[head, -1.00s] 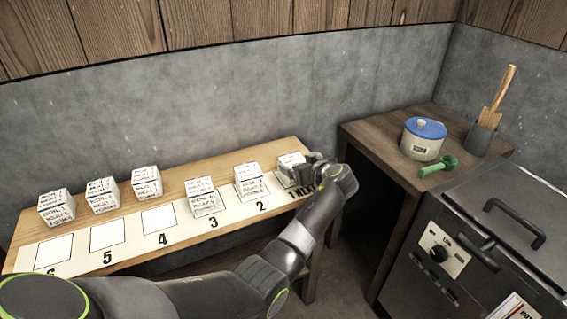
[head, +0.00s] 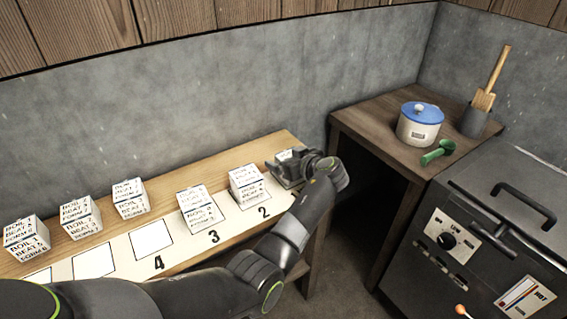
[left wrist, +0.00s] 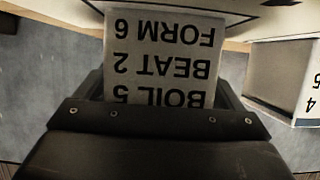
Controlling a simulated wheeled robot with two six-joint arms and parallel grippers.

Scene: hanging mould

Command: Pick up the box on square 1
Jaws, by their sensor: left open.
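The box on square 1 (head: 285,154) is a small white carton, mostly hidden behind my left gripper in the head view. In the left wrist view the box (left wrist: 160,50) fills the middle, its label upside down: BOIL 5, BEAT 2, FORM 6. My left gripper (head: 288,172) is open, with one finger on each side of this box. Whether the fingers touch it I cannot tell. The number of square 1 is hidden by my arm. My right gripper is not in view.
A box on square 2 (head: 247,186) stands close by, and a box on square 3 (head: 197,208) beyond it. Several more boxes line the shelf's back left.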

